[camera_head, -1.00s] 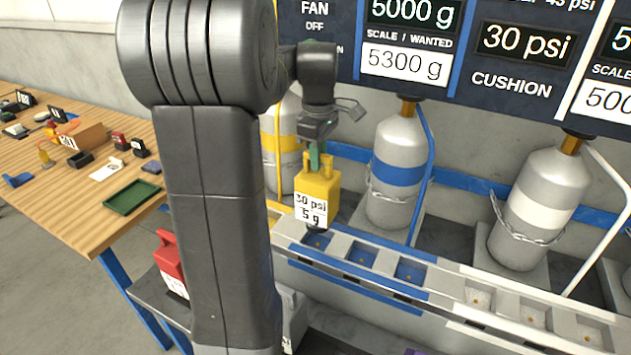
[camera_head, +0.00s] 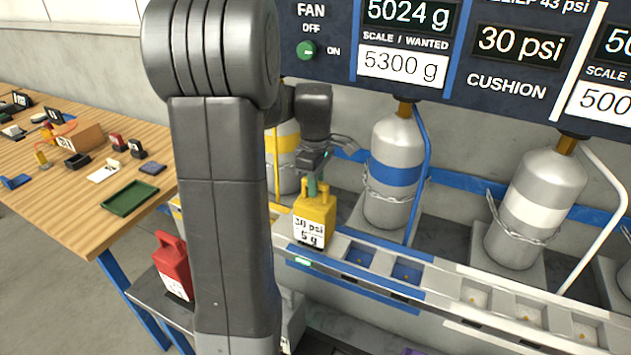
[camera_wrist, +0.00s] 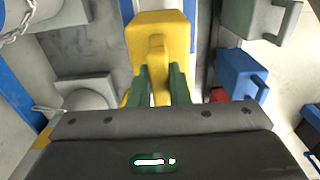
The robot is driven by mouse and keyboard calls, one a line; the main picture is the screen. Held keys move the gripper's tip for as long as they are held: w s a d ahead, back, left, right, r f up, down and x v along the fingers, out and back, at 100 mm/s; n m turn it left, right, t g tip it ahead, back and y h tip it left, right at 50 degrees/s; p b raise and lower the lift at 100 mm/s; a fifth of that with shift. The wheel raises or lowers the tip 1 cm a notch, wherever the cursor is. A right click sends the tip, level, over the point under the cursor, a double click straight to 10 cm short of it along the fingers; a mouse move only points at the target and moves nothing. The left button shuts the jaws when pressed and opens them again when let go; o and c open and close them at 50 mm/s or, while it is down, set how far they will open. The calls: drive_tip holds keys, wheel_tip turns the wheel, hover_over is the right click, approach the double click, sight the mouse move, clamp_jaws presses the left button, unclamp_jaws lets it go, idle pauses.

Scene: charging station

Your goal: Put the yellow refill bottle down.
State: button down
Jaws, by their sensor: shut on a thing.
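The yellow refill bottle (camera_head: 315,220), labelled "30 psi 5 g", stands upright at the leftmost blue socket of the rail in the head view. Its base is hidden behind the rail's front edge, so how deep it sits cannot be seen. My gripper (camera_head: 314,186) is above it, its green fingers shut on the bottle's handle. In the wrist view the fingers (camera_wrist: 160,84) lie on both sides of the handle of the yellow bottle (camera_wrist: 158,32).
The rail (camera_head: 440,285) has empty blue and white sockets to the right. Chained cylinders (camera_head: 395,165) stand behind it. A red bottle (camera_head: 172,265) is at lower left. The wooden bench (camera_head: 75,215) holds small items. In the wrist view a blue container (camera_wrist: 240,75) is nearby.

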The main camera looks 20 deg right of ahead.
drive_tip(key=c, duration=1.4)
unclamp_jaws()
drive_tip(key=shift+f, duration=0.1)
drive_tip(key=shift+o, duration=0.2)
wheel_tip(320, 180, up, 12)
drive_tip(key=shift+b, duration=0.3)
wheel_tip(320, 180, down, 12)
drive_tip(key=shift+f+p, duration=0.1)
drive_tip(key=shift+p, duration=0.2)
wheel_tip(320, 180, up, 2)
drive_tip(key=shift+r, duration=0.75)
